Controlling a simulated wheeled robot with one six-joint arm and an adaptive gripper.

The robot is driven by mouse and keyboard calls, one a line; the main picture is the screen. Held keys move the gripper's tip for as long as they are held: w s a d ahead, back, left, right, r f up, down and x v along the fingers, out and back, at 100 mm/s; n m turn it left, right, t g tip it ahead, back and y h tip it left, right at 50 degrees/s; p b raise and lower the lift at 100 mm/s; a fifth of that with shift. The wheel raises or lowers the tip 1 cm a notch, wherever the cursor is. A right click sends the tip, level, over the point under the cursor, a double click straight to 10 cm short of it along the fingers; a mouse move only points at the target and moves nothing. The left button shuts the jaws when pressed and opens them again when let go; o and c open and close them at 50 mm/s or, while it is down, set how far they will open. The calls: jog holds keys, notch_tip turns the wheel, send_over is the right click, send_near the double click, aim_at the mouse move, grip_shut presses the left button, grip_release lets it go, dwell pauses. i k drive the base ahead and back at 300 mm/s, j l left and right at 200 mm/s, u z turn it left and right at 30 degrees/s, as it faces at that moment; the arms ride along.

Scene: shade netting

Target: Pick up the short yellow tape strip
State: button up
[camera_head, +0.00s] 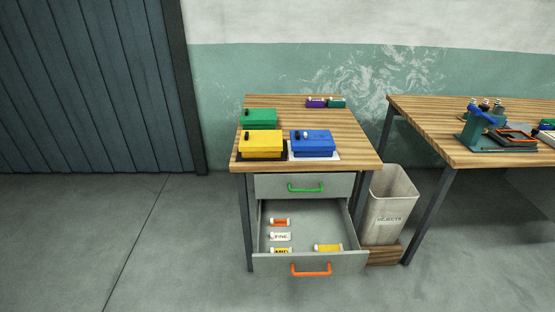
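The lower drawer (265,218) of the wooden-topped bench stands pulled out and holds several small things. At its front right lies a short yellow strip-like piece (328,248) with pale ends. At its front left is a yellow piece with dark lettering (281,251), partly hidden by the drawer front. I cannot tell for certain which of the two yellow pieces is the tape strip. An orange-red piece with white ends (280,222) and a white lettered piece (280,237) lie behind on the left. My gripper is not in view.
Green (260,118), yellow (261,143) and blue (312,142) boxes stand on the bench top (345,140). The upper drawer (325,185) is shut above the open one. A rejects bin (388,205) stands close on the right. The floor (180,250) at front left is clear.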

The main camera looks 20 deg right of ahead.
aim_at(339, 247)
jog(key=i+j+z, duration=0.2)
jog(key=i+j, duration=0.25)
jog(key=i+j+z, duration=0.2)
jog(key=i+j, duration=0.25)
jog(key=i+j+z, duration=0.2)
jog(key=i+j, duration=0.15)
jog(key=j, duration=0.25)
